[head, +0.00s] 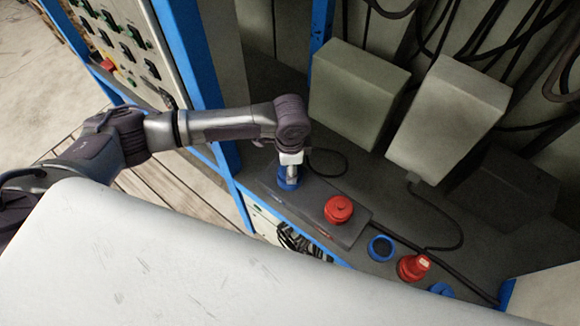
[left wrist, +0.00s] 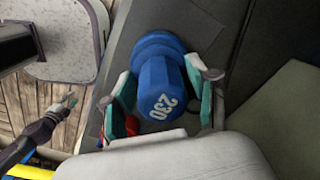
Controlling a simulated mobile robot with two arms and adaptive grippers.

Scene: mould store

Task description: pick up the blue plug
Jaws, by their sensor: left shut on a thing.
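I cannot tell whether the plug is clear of the box. What looks like my right gripper (left wrist: 66,103) shows small at the left of the left wrist view; its jaws are unclear.
A red round cap (head: 339,209) sits on the same dark box (head: 352,236). To its right are a blue ring (head: 381,248), a red plug (head: 413,267) and another blue piece (head: 441,289). Grey boxes (head: 357,95) and cables stand behind. A blue post (head: 190,50) rises at left.

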